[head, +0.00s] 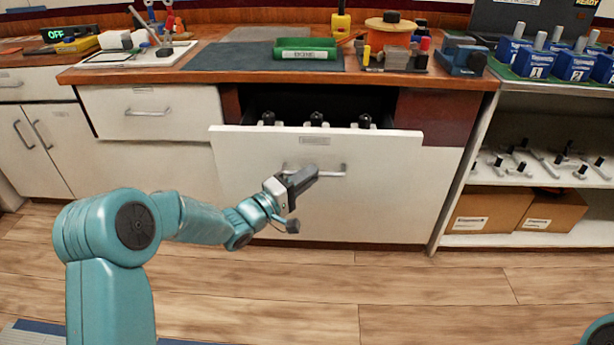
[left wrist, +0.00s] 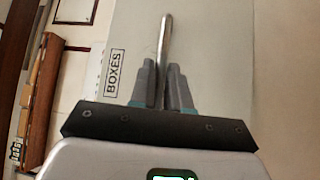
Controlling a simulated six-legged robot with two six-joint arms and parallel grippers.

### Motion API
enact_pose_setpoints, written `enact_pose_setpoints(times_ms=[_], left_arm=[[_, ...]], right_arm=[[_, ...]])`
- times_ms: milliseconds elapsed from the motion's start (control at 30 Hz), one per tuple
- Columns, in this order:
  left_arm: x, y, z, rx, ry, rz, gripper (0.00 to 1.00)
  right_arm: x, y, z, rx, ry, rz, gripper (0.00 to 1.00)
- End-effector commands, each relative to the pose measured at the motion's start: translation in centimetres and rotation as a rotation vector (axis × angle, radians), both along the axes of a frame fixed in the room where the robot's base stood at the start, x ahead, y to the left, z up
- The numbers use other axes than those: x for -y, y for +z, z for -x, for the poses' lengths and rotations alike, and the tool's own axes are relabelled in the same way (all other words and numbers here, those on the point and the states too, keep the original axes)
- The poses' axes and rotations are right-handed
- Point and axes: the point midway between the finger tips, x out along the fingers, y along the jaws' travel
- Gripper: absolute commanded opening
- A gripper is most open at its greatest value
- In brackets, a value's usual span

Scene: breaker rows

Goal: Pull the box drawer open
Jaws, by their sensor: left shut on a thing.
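The box drawer (head: 240,150) is a wide white drawer under the wooden counter. It stands partly open, with a dark gap behind its front and several black-topped items showing inside. Its bar handle (head: 338,170) is grey metal. My left gripper (head: 308,174) is at the handle and shut on it. In the left wrist view the handle (left wrist: 165,45) runs between the two fingers of the gripper (left wrist: 165,78), beside a label reading BOXES (left wrist: 114,73). Only a small teal piece of my right arm shows at the lower right of the head view; its gripper is not seen.
Another white drawer (head: 120,108) to the left is shut. On the counter (head: 225,50) stand a green tray (head: 306,48) and an orange spool (head: 390,25). Shelves at right hold cardboard boxes (head: 490,212). The wooden floor (head: 300,285) in front is clear.

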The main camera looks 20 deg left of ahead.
Motion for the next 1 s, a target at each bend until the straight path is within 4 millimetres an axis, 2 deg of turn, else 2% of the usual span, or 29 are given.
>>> enact_pose_setpoints(times_ms=[367, 400, 433, 467, 800, 867, 1000], left_arm=[[-0.2, 0.1, -0.5, 0.001, 0.002, 0.001, 0.0], [-0.2, 0.1, -0.5, 0.001, 0.002, 0.001, 0.23], [-0.2, 0.1, -0.5, 0.001, 0.002, 0.001, 0.33], [-0.2, 0.1, -0.5, 0.001, 0.002, 0.001, 0.38], [-0.4, 0.0, -0.1, 0.001, 0.002, 0.001, 0.38], [-0.7, 0.0, 0.4, -0.001, 0.003, 0.0, 0.38], [-2.1, -0.3, 2.8, -0.003, 0.006, 0.001, 0.38]], right_arm=[[0.0, 0.0, 0.0, 0.0, 0.0, 0.0, 0.43], [0.0, 0.0, 0.0, 0.0, 0.0, 0.0, 0.43], [0.0, 0.0, 0.0, 0.0, 0.0, 0.0, 0.43], [0.0, 0.0, 0.0, 0.0, 0.0, 0.0, 0.43], [0.0, 0.1, 0.0, 0.0, 0.0, 0.0, 0.43], [0.0, 0.2, 0.0, 0.0, 0.0, 0.0, 0.43], [0.0, 0.8, 0.0, 0.0, 0.0, 0.0, 0.43]])
